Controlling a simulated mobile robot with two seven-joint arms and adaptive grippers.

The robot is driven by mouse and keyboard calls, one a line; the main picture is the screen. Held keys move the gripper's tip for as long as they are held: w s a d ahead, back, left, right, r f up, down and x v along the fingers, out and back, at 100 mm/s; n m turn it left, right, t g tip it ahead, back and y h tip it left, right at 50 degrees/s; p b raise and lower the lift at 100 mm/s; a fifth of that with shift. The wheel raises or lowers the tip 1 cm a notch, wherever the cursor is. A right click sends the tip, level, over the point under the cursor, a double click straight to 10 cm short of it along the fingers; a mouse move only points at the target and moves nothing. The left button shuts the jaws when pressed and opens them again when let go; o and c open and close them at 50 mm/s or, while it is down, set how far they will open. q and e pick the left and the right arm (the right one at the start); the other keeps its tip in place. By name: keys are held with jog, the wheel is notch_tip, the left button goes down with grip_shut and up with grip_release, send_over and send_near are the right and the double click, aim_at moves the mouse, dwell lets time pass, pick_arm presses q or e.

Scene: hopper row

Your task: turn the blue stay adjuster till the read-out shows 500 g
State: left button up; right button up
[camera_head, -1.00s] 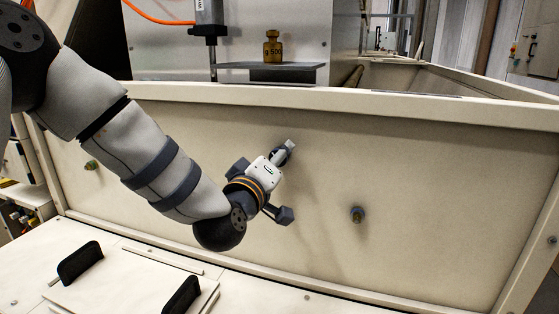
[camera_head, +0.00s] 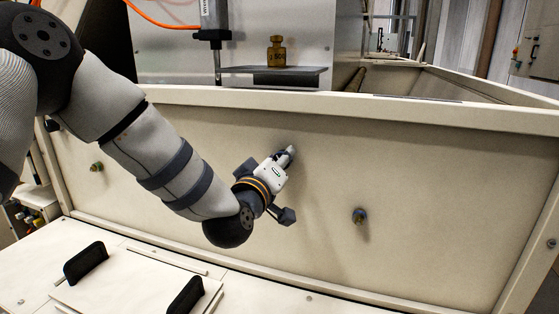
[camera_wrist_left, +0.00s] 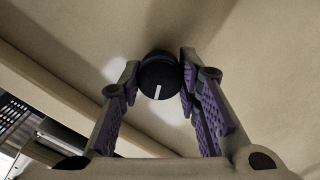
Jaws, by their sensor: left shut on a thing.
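My left gripper (camera_head: 286,156) is at the front panel of the hopper, its fingers pointing into the panel. In the left wrist view its two fingers with purple pads (camera_wrist_left: 160,82) stand on either side of a round dark knob (camera_wrist_left: 158,72) and are shut on it. The knob has a white index line and a faint blue rim, so it looks like the blue stay adjuster. In the head view the fingers hide it. A brass weight (camera_head: 277,53) marked 500 g, partly legible, stands on a grey plate (camera_head: 240,70). I see no legible read-out. My right gripper is not in view.
Another small fitting (camera_head: 359,216), bluish and brass, sticks out of the panel to the right, and a greenish one (camera_head: 97,167) to the left. A cream lid with two black handles (camera_head: 85,262) lies in front, below my arm.

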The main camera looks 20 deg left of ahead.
pick_arm(q)
jog(key=o, duration=1.1)
jog(key=shift+o, duration=0.2)
jog(key=s, duration=1.2)
jog(key=shift+a, duration=0.2)
